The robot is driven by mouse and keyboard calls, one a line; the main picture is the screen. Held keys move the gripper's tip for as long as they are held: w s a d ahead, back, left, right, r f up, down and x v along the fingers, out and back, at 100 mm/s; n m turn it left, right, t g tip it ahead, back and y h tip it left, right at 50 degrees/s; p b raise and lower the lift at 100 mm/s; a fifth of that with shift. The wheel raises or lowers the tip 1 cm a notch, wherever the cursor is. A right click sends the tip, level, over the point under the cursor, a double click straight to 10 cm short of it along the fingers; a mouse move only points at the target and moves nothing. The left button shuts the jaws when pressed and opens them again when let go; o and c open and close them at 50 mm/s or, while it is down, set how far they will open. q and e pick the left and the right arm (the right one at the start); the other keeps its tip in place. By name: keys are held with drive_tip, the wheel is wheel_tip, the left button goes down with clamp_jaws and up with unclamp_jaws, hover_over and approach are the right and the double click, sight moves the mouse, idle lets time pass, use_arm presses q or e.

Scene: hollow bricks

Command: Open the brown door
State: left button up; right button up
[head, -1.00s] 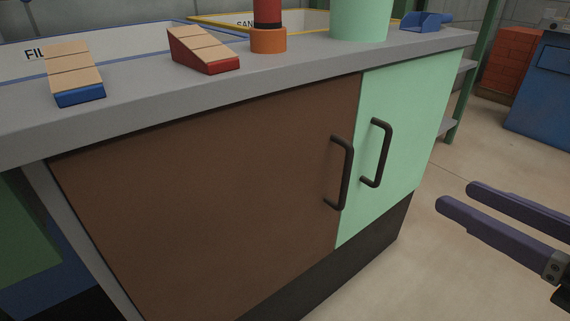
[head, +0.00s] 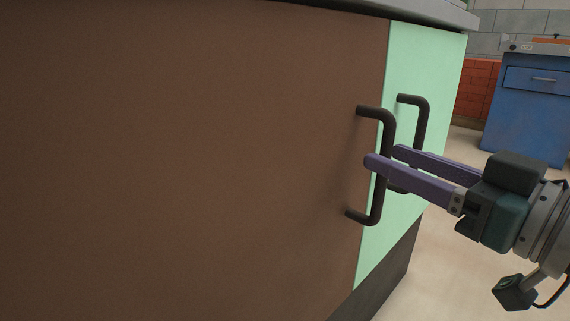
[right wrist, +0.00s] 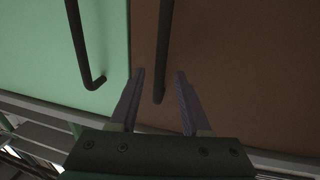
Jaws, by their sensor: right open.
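The brown door (head: 200,150) fills the left and middle of the head view and is shut. Its black bar handle (head: 386,135) stands upright near its right edge. My right gripper (head: 382,157) is open, with its purple fingers at the middle of that handle. One finger passes in front of the bar and the other lies behind it in the picture. In the right wrist view the brown door's handle (right wrist: 164,50) runs down between the two open fingers (right wrist: 160,78); I see no clear contact. My left gripper is not in view.
The mint green door (head: 428,75) is right beside the brown one, and its own black handle (head: 420,118) is close behind my right fingers. A grey countertop (head: 430,10) overhangs above. A blue cabinet (head: 530,110) stands at the back right, with open floor before it.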

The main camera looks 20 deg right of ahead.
drive_tip(key=shift+w+a+b, duration=0.2)
drive_tip(key=shift+w+b, duration=0.15)
drive_tip(key=shift+w, duration=0.8)
drive_tip(key=shift+c, duration=0.3)
clamp_jaws()
idle(0.3)
